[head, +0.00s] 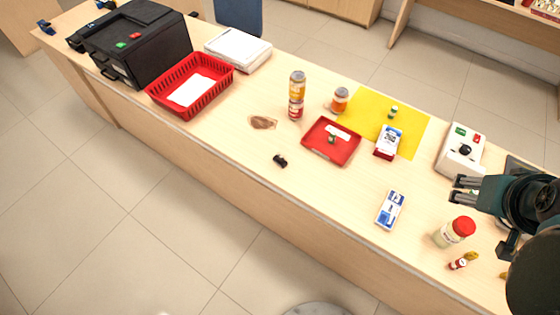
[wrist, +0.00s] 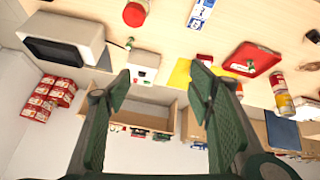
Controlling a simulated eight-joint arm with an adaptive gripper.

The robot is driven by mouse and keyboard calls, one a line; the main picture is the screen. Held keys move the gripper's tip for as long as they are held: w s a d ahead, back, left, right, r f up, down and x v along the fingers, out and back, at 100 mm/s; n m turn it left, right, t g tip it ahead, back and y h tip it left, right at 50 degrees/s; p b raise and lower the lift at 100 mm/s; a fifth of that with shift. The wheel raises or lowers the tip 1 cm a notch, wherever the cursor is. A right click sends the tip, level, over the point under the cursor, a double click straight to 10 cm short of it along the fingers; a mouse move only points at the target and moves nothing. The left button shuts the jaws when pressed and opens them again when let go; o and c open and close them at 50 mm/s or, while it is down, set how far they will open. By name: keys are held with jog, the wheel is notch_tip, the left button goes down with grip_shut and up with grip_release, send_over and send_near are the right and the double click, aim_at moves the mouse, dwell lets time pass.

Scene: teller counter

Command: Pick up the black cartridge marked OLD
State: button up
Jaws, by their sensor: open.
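A small black object (head: 280,160) lies on the counter left of the red tray, near the front edge. It may be the black cartridge, but no OLD marking is legible. A dark piece at the upper right edge of the wrist view (wrist: 313,36) may be the same object. My gripper (head: 466,189) is at the right side of the head view, above the counter, far to the right of the black object. Its two fingers stand apart and empty in the wrist view (wrist: 160,85).
A red tray (head: 318,149) holds small items. A yellow mat (head: 413,128), a red-lidded jar (head: 454,232), a blue-white box (head: 390,210) and stacked cans (head: 296,95) stand about. A red basket (head: 158,91) and black case (head: 140,45) are at left. The front middle counter is mostly clear.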

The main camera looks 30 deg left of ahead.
jog(key=w+a+f+n+h+b, duration=0.1)
jog(key=w+a+f+n+b, duration=0.1)
jog(key=w+a+f+n, duration=0.4)
jog(key=w+a+f+n+b, duration=0.2)
jog(key=w+a+f+n, duration=0.15)
jog(key=a, duration=0.45)
jog(key=n+t+h+b, duration=0.1)
jog(key=n+t+b, duration=0.35)
jog(key=n, duration=1.45)
send_over(280, 159)
jog(key=d, duration=0.3)
jog(key=shift+m, duration=0.25)
jog(key=f, duration=1.2)
jog(key=s+f, duration=0.1)
jog(key=f, duration=0.6)
jog(key=shift+d, duration=0.2)
jog(key=s+a+n, duration=0.1)
jog(key=s, duration=0.1)
jog(key=s+a+f+n+t, duration=0.1)
jog(key=s+a, duration=0.1)
jog(key=s+a+f+n+t, duration=0.1)
jog(key=s, duration=0.1)
jog(key=shift+s+a, duration=0.15)
jog(key=shift+a, duration=0.25)
jog(key=shift+s+a+f+n, duration=0.15)
jog(key=shift+s+n, duration=0.2)
jog(key=shift+n, duration=0.05)
jog(key=shift+w, duration=0.15)
jog(key=shift+x, duration=1.15)
